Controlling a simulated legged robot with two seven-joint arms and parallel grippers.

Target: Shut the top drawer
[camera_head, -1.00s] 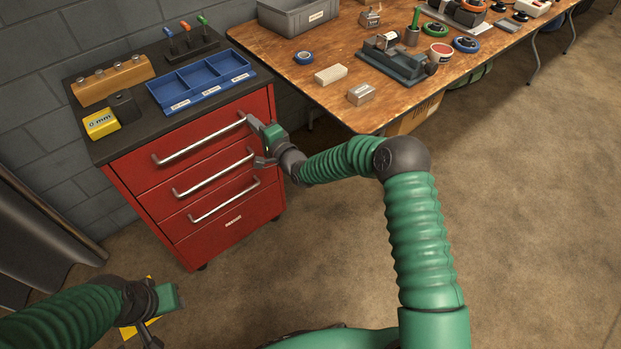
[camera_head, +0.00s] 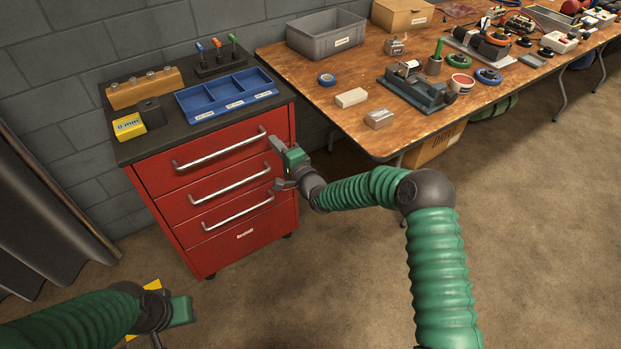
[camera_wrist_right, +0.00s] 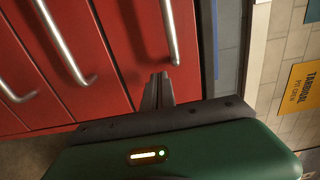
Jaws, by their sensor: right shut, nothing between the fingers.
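The red drawer cabinet stands at the left in the head view. Its top drawer (camera_head: 215,158) has a long silver handle (camera_head: 220,150). The drawer's front looks about level with the drawer fronts below, and I see no open gap above it. My right gripper (camera_head: 276,164) is at the right end of the drawer fronts, close to the top handle's end. In the right wrist view its fingers (camera_wrist_right: 158,88) are shut and empty, near the top drawer front (camera_wrist_right: 137,35); contact is unclear.
The cabinet top holds a blue tray (camera_head: 228,114), a yellow box (camera_head: 129,126) and a wooden block with knobs (camera_head: 144,88). A wooden workbench (camera_head: 340,125) with tools stands to the right. The floor (camera_head: 545,230) at the right is clear.

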